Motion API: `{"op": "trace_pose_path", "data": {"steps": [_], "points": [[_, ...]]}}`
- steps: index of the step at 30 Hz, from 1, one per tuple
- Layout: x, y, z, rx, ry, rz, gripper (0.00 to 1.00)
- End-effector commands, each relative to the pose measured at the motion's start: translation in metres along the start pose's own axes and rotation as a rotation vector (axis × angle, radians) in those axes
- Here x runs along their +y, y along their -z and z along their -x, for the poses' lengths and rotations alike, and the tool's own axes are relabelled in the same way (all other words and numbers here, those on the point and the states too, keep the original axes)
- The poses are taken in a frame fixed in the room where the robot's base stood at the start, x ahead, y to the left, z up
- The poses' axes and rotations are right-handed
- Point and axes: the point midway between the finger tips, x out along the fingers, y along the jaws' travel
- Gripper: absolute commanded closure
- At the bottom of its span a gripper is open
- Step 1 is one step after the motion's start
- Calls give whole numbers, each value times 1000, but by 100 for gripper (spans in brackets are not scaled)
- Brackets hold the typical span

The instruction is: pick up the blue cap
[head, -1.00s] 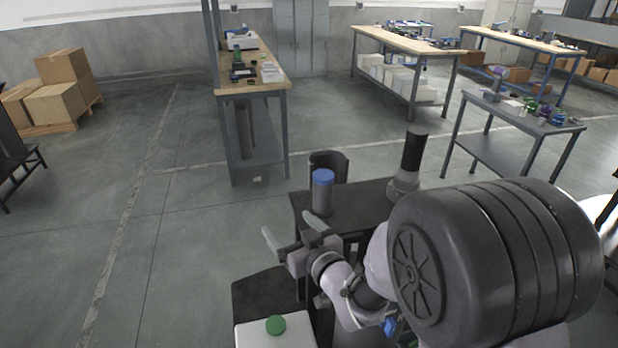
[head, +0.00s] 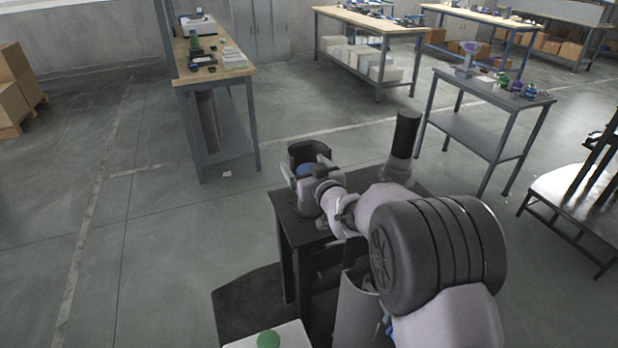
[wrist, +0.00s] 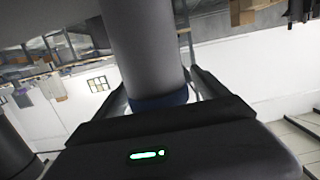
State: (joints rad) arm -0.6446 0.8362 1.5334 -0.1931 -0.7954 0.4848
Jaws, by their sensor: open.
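The blue cap (head: 305,170) shows as a small patch between my gripper's fingers in the head view, mostly hidden by the gripper. In the wrist view the blue cap (wrist: 160,101) is a band on the end of a grey cylinder (wrist: 145,45), close to the palm. My gripper (head: 306,167) is open, with its fingers on either side of the cap and cylinder. In the wrist view my gripper (wrist: 160,85) also straddles the cylinder. Whether a finger touches it, I cannot tell.
A white box with a green disc (head: 268,340) is at the front. Floor on the left is clear.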

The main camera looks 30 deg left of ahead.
Motion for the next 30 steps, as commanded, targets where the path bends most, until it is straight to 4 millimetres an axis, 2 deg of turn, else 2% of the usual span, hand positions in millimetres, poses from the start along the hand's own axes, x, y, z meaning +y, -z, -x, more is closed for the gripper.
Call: {"op": "trace_pose_path", "data": {"steps": [4,16,25,30], "points": [[0,1,0,0,0,0,18],[0,1,1,0,0,0,96],[0,4,1,1,0,0,99],[0,25,4,1,-1,0,99]]}}
